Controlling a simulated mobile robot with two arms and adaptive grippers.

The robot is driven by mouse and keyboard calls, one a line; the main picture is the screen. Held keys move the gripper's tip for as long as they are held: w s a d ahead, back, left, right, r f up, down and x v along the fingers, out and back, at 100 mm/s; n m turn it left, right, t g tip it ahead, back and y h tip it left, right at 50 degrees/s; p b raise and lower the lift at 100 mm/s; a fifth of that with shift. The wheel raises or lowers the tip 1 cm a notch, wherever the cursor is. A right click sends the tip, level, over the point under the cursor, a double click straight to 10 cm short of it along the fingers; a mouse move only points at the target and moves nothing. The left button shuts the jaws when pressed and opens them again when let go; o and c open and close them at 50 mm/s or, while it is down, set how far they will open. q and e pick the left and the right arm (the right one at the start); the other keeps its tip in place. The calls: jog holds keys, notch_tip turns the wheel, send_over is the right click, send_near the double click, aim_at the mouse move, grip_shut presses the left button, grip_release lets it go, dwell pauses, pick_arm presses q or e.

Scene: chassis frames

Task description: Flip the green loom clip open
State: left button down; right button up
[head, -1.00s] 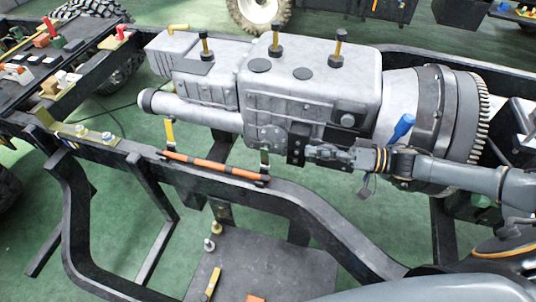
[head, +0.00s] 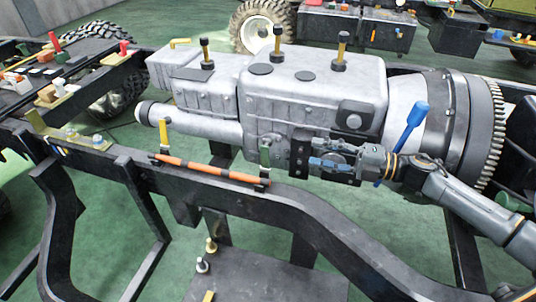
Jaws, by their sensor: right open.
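An orange loom (head: 212,170) with black bands lies along the dark chassis rail. The green loom clip (head: 265,153) is at its right end, with a pale green strap standing upright. A yellow clip (head: 163,138) stands upright at the loom's left end. My right gripper (head: 300,155) reaches in from the right, level with the green clip and a short gap to its right. It is open, its black fingertips appear empty, and I see no contact with the clip. The clip's hinge is too small to make out. My left gripper is not in view.
The grey gearbox (head: 315,90) with upright yellow-and-black pins stands just behind the clip and gripper. A blue-handled lever (head: 411,125) rises behind my right wrist. The rail (head: 300,205) curves in front. A dark plate (head: 265,280) with small fittings lies below.

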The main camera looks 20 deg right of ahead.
aim_at(271, 143)
jog(key=shift+n, duration=0.8)
jog(key=x, duration=1.2)
jog(key=shift+w+a+p, duration=0.15)
jog(key=shift+w+p, duration=0.2)
jog(key=shift+w, duration=0.05)
jog(key=shift+w+a, duration=0.2)
jog(key=shift+a, duration=0.1)
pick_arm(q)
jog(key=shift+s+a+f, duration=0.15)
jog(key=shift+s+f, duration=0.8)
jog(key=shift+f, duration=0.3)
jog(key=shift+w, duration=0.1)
pick_arm(e)
grip_shut()
